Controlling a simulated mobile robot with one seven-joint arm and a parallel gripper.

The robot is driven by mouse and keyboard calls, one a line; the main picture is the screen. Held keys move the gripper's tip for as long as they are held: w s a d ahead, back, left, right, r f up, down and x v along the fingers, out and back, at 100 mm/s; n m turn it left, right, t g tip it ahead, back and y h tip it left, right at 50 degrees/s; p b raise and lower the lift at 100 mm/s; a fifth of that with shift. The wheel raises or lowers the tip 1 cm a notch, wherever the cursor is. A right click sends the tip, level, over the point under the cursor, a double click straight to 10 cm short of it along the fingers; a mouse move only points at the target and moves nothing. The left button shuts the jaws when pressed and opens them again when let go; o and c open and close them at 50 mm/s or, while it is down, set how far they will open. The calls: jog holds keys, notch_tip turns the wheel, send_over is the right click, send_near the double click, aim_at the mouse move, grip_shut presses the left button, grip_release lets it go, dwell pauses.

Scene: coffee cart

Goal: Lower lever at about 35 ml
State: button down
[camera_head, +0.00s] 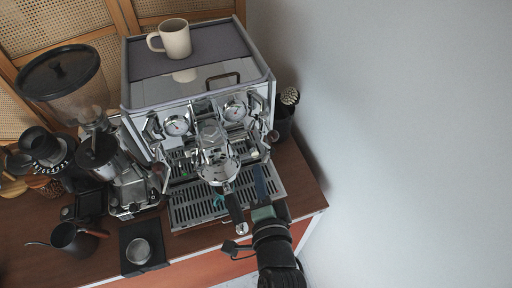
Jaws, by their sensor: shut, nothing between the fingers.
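The chrome espresso machine (200,95) stands on the counter with two round gauges on its front. The group head (213,135) is at the front middle, with a portafilter (234,207) locked below it, its black handle pointing toward me. The brew lever is not clear among the chrome parts. My gripper (259,172) is shut and empty, just right of the portafilter and group, close to the machine's front. I cannot tell whether it touches the lever. A small teal item (218,200) is partly hidden by the portafilter above the drip tray (188,210). No coffee volume can be read.
A beige mug (175,38) sits on top of the machine. Coffee grinders (62,75) stand at left. A dark pitcher (72,238) and a metal cup (139,250) on a black pad are front left. A white wall (390,130) bounds the right.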

aim_at(252, 152)
jog(key=w+m, duration=0.1)
jog(key=w, duration=0.1)
jog(key=w+a+r+m+b, duration=0.1)
jog(key=w, duration=0.1)
jog(key=w+m, duration=0.1)
jog(key=w, duration=0.2)
jog(key=shift+a+r+b, duration=0.25)
jog(key=shift+r+b, duration=0.05)
jog(key=shift+b, duration=0.1)
jog(key=shift+w+m, duration=0.2)
jog(key=shift+m, duration=0.1)
dwell(6.6)
